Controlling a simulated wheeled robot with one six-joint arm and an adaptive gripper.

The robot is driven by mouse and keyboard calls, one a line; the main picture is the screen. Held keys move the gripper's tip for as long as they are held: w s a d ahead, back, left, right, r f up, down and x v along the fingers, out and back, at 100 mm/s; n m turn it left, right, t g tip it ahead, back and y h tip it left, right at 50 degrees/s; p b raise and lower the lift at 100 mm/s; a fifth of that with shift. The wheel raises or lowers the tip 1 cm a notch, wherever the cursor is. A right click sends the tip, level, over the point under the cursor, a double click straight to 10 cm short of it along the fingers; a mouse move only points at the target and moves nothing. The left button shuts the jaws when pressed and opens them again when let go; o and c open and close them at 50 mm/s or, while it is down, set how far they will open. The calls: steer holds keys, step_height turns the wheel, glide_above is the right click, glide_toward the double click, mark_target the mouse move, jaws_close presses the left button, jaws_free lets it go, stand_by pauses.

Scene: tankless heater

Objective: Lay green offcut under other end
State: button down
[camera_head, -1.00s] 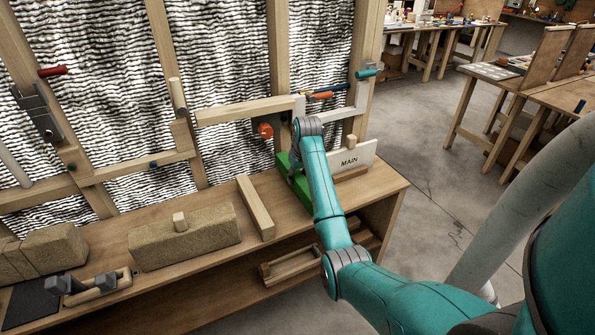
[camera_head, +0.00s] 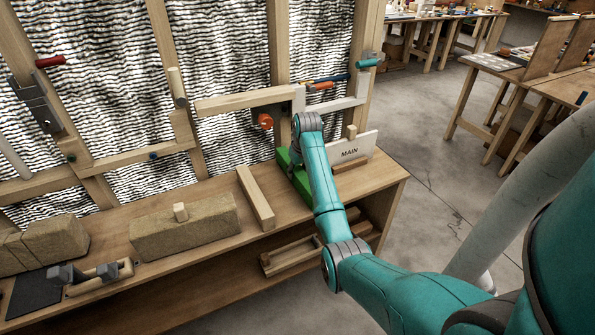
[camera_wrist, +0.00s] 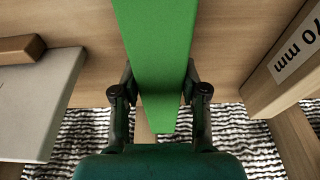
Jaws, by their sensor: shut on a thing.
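The green offcut (camera_wrist: 158,60) runs lengthwise between my gripper's fingers in the wrist view. My gripper (camera_wrist: 160,78) is shut on it, a finger on each side. In the head view the green offcut (camera_head: 298,179) shows beside my arm, low over or on the bench at its right part; I cannot tell whether it touches the bench. A wooden beam (camera_head: 255,198) lies across the bench left of the offcut. A wooden piece labelled 70 mm (camera_wrist: 288,62) stands right of the offcut in the wrist view.
A white MAIN sign (camera_head: 356,149) on a wooden foot stands right of my arm. A straw-coloured block (camera_head: 185,231) with a peg sits further left on the bench (camera_head: 222,264). Wall studs, a horizontal rail (camera_head: 240,101) and an orange-red fitting (camera_head: 265,121) are behind. Bare bench lies around the beam.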

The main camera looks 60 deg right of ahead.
mark_target(298, 170)
steer(key=shift+f, duration=0.35)
steer(key=c, duration=0.5)
jaws_free()
steer(key=shift+c, duration=0.2)
steer(key=shift+f, duration=0.1)
steer(key=shift+v, duration=3.75)
